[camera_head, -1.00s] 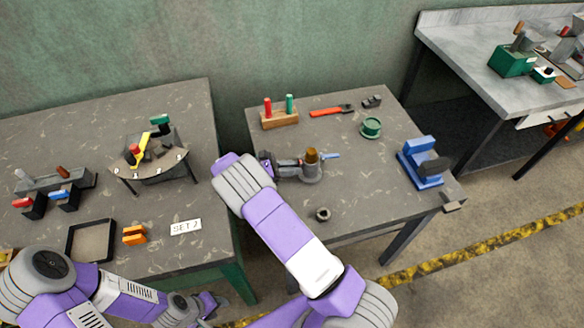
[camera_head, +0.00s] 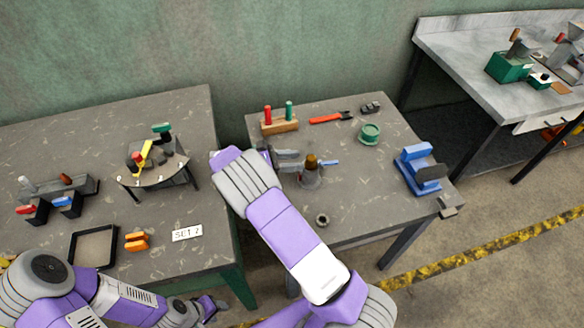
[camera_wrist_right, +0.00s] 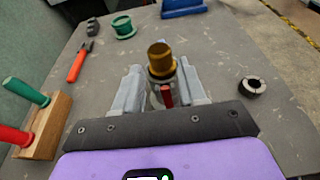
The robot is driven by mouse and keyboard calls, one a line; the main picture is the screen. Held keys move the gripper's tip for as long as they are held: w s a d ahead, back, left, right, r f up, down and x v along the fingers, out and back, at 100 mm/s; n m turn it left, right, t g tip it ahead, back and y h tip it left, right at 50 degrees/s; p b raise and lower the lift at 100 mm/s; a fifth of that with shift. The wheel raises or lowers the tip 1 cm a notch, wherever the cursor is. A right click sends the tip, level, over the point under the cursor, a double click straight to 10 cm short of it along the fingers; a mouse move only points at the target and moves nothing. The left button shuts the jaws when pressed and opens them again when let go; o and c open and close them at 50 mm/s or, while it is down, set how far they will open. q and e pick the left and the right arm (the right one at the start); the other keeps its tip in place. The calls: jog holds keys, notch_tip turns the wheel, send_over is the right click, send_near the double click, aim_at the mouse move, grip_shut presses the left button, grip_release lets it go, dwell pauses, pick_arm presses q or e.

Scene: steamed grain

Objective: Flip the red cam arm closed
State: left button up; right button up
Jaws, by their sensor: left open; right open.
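A grey metal coupling with a brass top (camera_head: 311,160) stands upright on the middle table. A blue arm (camera_head: 331,162) sticks out to its right. In the right wrist view the brass top (camera_wrist_right: 160,58) is between the fingers, and the red cam arm (camera_wrist_right: 167,96) shows on the near side of the coupling, pointing toward my palm. The red arm is hidden in the head view. My right gripper (camera_head: 297,160) is open, its fingers on either side of the coupling; contact cannot be told. My left gripper (camera_head: 212,307) is open and empty, low by the left table's front edge.
A wooden block with red and green pegs (camera_head: 279,123), a red-handled tool (camera_head: 330,117), a green spool (camera_head: 369,133), a blue stand (camera_head: 420,168) and a dark ring (camera_head: 322,220) surround the coupling. The left table (camera_head: 100,130) holds fixtures, a tray and a label.

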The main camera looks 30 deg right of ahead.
jog(key=shift+r, duration=1.35)
